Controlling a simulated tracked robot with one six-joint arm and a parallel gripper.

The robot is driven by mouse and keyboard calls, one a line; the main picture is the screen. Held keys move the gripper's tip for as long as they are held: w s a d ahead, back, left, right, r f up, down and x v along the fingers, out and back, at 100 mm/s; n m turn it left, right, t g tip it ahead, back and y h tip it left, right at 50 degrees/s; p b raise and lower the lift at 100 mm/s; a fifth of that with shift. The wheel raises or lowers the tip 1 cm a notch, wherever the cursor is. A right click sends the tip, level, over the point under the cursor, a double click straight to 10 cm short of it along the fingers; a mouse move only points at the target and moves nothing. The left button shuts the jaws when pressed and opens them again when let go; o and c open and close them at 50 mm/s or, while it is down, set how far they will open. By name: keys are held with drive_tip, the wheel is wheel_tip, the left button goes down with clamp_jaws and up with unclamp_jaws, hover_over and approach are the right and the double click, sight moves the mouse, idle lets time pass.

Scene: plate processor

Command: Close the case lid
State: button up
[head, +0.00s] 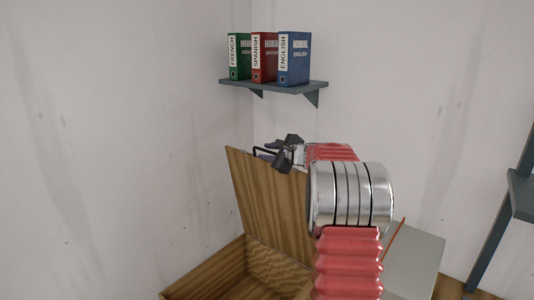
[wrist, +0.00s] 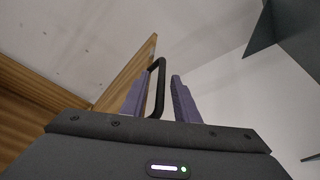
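The wooden case (head: 245,272) stands in the corner with its lid (head: 268,200) raised, leaning steeply upright. A black handle (head: 256,151) is on the lid's top edge. The lid (wrist: 128,76) also shows edge-on in the wrist view, with the black handle (wrist: 160,88) standing out from it. My gripper (head: 269,150) is at the top of the lid beside the handle. In the wrist view, its two purple fingers (wrist: 160,98) are apart, with the handle between them and gaps showing on both sides. My arm hides the right part of the case and lid.
A wall shelf (head: 275,88) with green, red and blue binders (head: 294,58) is above the case. A pale grey box-like surface (head: 415,262) is to the right, behind my arm. A dark frame (head: 500,220) stands at the far right. Walls are close behind the lid.

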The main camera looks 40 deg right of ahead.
drive_tip(key=shift+w, duration=0.2)
drive_tip(key=shift+c, duration=0.5)
clamp_jaws()
drive_tip(key=shift+f, duration=0.1)
